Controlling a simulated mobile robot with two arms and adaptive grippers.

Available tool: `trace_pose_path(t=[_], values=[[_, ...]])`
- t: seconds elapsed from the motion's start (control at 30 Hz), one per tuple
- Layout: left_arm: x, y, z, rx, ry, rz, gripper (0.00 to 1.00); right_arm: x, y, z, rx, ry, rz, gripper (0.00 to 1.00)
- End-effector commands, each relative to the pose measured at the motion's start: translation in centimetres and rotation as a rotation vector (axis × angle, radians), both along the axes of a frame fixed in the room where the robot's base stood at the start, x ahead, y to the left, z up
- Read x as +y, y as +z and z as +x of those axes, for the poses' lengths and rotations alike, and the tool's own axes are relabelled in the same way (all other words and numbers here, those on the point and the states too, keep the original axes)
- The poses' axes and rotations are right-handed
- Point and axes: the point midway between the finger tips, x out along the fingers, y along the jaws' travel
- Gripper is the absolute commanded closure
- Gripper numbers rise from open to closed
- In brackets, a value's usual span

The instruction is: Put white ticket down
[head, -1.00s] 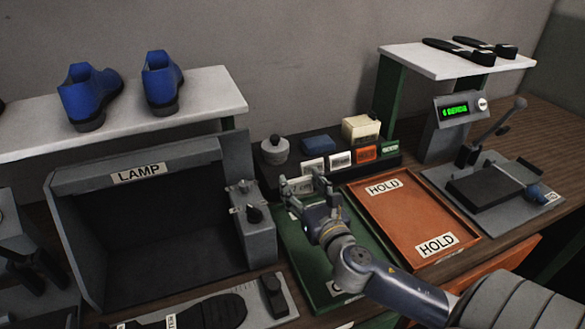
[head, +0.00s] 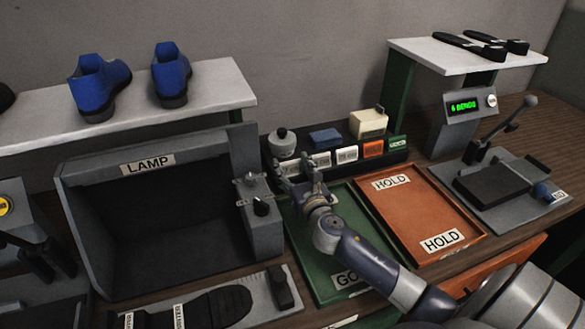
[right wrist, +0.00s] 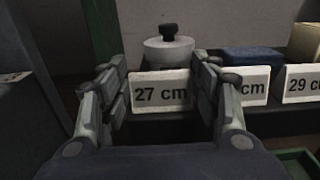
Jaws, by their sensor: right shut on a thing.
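The white ticket reading "27 cm" (right wrist: 160,92) is upright between the fingers of my right gripper (right wrist: 162,90) in the right wrist view. The gripper is shut on it, at the left end of the dark ticket rack (head: 395,158). In the head view my right gripper (head: 296,166) largely hides this ticket. Two other white tickets stand in the rack to its right, a partly covered one (head: 321,160) and one reading "29 cm" (right wrist: 305,84). Whether the held ticket touches the rack is unclear. My left gripper is not in view.
A lidded grey pot (head: 283,144), blue block (head: 325,138) and cream box (head: 368,124) sit on the rack. The orange ticket (head: 373,149) is farther right. The lamp box (head: 150,215) stands left.

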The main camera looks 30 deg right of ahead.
Motion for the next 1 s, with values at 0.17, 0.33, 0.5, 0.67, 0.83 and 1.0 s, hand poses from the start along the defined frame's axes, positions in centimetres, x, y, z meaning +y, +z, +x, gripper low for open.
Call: trace_pose_path(t=[0.17,0.33,0.5,0.67,0.83,1.0], values=[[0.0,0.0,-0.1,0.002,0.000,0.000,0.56,0.0,0.1,0.0,-0.001,0.000,0.000,0.52],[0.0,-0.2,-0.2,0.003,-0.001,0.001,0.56,0.0,-0.2,0.0,0.000,0.000,0.000,0.34],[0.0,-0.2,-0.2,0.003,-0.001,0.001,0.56,0.0,-0.2,0.0,0.000,0.000,0.000,0.34],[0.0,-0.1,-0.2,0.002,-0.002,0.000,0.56,0.0,-0.1,0.0,0.000,0.000,0.000,0.34],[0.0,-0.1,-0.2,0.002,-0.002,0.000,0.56,0.2,-0.1,-0.8,0.001,0.001,-0.001,0.34],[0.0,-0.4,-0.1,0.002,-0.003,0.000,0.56,0.8,-0.1,-3.4,0.002,0.002,-0.001,0.34]])
